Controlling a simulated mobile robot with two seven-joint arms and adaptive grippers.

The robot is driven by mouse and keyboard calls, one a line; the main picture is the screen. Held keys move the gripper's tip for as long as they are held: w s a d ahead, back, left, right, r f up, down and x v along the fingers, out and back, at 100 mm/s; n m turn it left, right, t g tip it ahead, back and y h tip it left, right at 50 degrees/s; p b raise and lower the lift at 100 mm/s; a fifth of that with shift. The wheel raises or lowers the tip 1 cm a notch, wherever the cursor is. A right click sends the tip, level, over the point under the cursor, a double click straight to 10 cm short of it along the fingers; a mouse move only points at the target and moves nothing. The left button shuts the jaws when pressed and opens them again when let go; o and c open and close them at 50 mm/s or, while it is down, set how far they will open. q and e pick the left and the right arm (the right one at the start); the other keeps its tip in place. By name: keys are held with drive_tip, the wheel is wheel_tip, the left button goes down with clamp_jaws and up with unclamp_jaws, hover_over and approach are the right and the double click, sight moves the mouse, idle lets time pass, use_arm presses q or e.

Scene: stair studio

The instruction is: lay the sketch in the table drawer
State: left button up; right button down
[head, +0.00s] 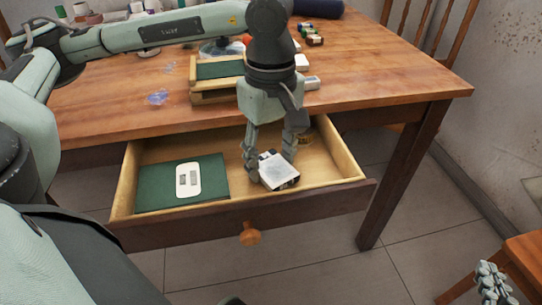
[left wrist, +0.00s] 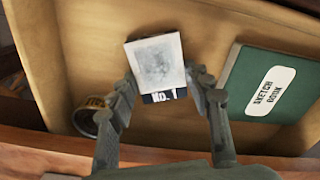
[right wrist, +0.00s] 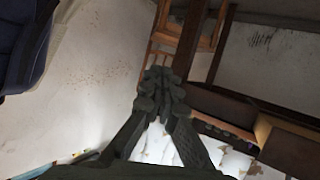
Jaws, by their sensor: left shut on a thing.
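The sketch (head: 279,171) is a small white piece with a grey drawing and a dark edge marked "NO. 1"; in the left wrist view it (left wrist: 156,62) lies between my fingers. My left gripper (head: 270,160) reaches down into the open table drawer (head: 335,171) and is shut on the sketch, which is slightly tilted. I cannot tell whether the sketch touches the drawer floor. My right gripper (head: 492,283) is at the lower right, away from the drawer; its fingers (right wrist: 160,85) are together and empty in the right wrist view.
A green sketch book (head: 155,187) lies in the drawer's left part. A tape roll (left wrist: 88,121) lies near the drawer's back. A wooden box (head: 205,93) and small items stand on the tabletop (head: 400,85). A chair (head: 525,260) is at the lower right.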

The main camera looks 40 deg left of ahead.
sight(272, 165)
use_arm(q)
drive_tip(key=o, duration=1.2)
drive_tip(key=shift+c, duration=0.2)
use_arm(e)
drive_tip(key=shift+a+r, duration=0.15)
use_arm(q)
drive_tip(key=shift+r, duration=0.1)
drive_tip(key=shift+r+p, duration=0.15)
drive_tip(key=shift+p, duration=0.15)
wheel_tip(272, 165, up, 12)
drive_tip(key=p, duration=0.1)
use_arm(e)
drive_tip(key=s+d+f+g+h, duration=0.2)
drive_tip(key=s+d+f+g, duration=0.2)
drive_tip(key=d+f, duration=0.2)
drive_tip(key=shift+f+m+h, duration=0.3)
drive_tip(key=shift+f, duration=0.05)
